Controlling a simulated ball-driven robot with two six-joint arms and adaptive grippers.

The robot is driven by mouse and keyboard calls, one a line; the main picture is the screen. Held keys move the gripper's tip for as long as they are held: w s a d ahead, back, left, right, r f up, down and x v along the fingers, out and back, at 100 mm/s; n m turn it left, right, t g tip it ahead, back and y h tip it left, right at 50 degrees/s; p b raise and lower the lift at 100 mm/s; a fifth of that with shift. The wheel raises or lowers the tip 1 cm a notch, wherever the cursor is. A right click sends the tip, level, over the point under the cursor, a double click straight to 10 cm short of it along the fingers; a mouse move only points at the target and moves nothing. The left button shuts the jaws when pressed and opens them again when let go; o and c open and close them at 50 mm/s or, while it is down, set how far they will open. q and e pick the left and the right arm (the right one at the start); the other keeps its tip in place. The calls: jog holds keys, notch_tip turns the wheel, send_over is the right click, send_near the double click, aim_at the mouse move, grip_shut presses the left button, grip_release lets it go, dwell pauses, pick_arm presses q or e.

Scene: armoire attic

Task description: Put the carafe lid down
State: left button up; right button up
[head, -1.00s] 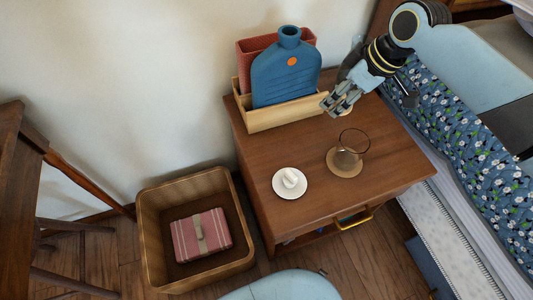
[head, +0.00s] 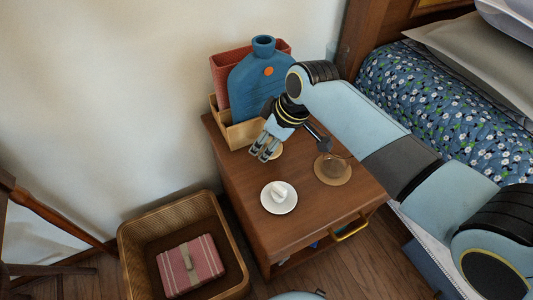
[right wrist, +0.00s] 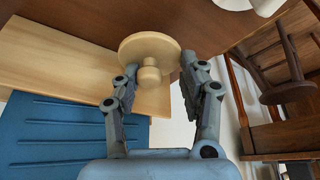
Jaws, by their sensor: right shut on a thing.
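The carafe lid (head: 278,153) is a pale wooden disc with a round knob. It shows clearly in the right wrist view (right wrist: 150,48), knob toward my fingers. My right gripper (head: 265,154) is shut on the lid over the nightstand, in front of the wooden holder. Its fingers partly hide the lid in the head view, and I cannot tell whether the disc touches the wood. My left gripper is out of view.
A white saucer (head: 290,205) with a small white object sits at the front of the nightstand (head: 310,210). The wooden holder (head: 240,136) with a blue bottle (head: 255,88) stands at the back. A wicker basket (head: 131,250) is on the floor at left.

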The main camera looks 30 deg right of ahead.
aim_at(267, 161)
notch_tip(267, 161, down, 4)
jog(key=shift+f+b, duration=0.1)
jog(key=shift+b, duration=0.6)
jog(key=o, duration=0.9)
jog(key=p+v, duration=0.4)
jog(key=v, duration=0.8)
jog(key=shift+w, duration=0.1)
